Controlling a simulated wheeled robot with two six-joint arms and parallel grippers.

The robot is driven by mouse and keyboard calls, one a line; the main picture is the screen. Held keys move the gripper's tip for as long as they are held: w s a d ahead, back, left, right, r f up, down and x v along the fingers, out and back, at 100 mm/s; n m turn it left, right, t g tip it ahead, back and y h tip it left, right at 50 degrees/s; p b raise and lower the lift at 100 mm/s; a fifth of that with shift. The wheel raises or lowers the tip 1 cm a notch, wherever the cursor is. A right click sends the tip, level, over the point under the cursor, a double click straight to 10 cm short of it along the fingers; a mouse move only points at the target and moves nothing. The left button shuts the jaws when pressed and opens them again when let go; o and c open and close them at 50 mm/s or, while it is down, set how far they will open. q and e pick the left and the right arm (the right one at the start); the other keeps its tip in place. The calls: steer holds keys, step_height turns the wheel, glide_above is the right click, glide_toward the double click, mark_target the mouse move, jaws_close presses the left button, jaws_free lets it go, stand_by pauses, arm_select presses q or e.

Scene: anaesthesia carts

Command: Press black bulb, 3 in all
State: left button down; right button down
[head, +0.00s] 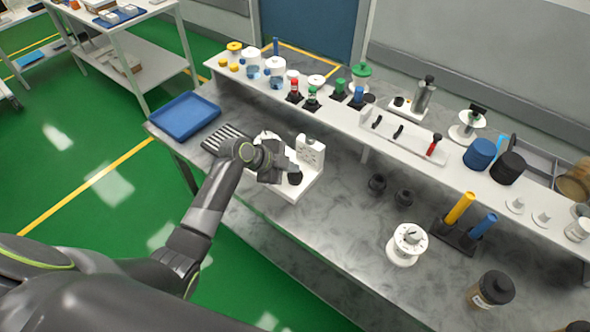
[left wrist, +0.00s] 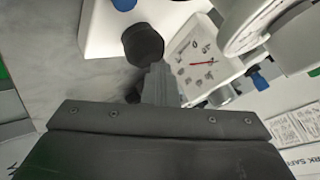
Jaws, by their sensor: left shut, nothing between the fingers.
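The black bulb (head: 295,178) sits on a white L-shaped stand (head: 285,196) on the grey counter. It also shows in the left wrist view as a dark rounded knob (left wrist: 143,45). A white dial panel with a red needle (left wrist: 196,60) stands beside it in that view, and the panel (head: 310,151) rises from the stand in the head view. My left gripper (head: 283,166) is shut and empty, with its fingertips right at the bulb. I cannot tell whether they touch it. My right gripper is not in view.
A blue tray (head: 184,116) and a dark ribbed pad (head: 222,137) lie left of the stand. Two black cups (head: 376,184) and a white round device (head: 407,244) stand to the right. A raised shelf (head: 350,115) with several bottles runs behind.

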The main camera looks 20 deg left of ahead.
mark_target(291, 174)
arm_select(q)
steer(key=shift+r+p, duration=0.95)
steer(key=shift+r, duration=0.2)
steer(key=shift+r, duration=0.1)
step_height(291, 174, up, 5)
steer(key=p, duration=0.3)
steer(key=shift+p, duration=0.4)
stand_by(2.0)
